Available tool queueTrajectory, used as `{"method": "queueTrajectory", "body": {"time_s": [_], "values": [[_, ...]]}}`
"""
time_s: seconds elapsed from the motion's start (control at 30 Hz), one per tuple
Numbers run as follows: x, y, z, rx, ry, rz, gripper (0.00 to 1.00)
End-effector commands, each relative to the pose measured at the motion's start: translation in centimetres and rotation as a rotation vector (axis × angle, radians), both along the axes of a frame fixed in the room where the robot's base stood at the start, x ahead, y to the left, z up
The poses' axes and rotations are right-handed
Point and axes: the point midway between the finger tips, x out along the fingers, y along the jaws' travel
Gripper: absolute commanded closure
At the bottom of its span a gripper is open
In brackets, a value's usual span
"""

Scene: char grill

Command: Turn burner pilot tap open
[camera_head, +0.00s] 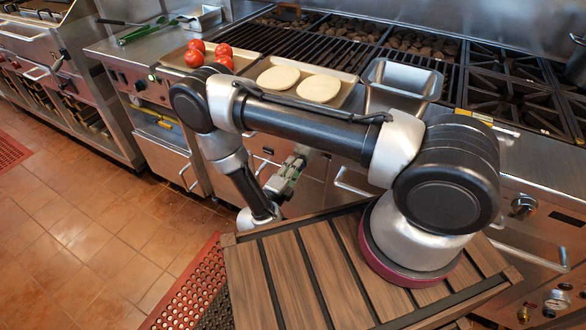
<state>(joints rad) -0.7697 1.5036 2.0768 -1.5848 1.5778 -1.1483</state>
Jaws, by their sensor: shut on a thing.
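My gripper (298,158) is at the grill's front panel, below the tray with the two round buns. Its fingers point up and toward the panel, and their tips are partly hidden under my forearm. It is shut on a small part at the panel, which I take to be the burner pilot tap. The tap itself is hidden by the fingers and my arm, so its angle cannot be told.
Tomatoes (195,54) and round buns (318,88) sit on trays along the grill's front ledge, beside an empty metal pan (402,78). Oven handles (352,184) stick out below. A control knob (523,206) and a gauge (557,300) are at right.

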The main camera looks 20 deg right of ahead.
Motion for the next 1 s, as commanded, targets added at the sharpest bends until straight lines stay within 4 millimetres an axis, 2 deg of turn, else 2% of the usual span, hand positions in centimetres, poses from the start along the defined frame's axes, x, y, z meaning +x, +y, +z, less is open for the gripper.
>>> {"method": "queueTrajectory", "body": {"time_s": [0.17,0.2,0.27,0.3,0.67,1.0], "values": [[-0.1,0.0,-0.2,0.002,0.004,0.002,0.92],[-0.1,0.0,-0.2,0.002,0.004,0.002,0.66],[-0.1,0.0,-0.1,0.002,0.004,0.001,0.55],[0.0,0.0,-0.1,0.003,0.003,0.001,0.53],[-0.3,0.4,-0.1,0.002,0.001,0.003,0.53],[-4.1,4.3,-0.1,0.002,0.001,0.006,0.53]]}}
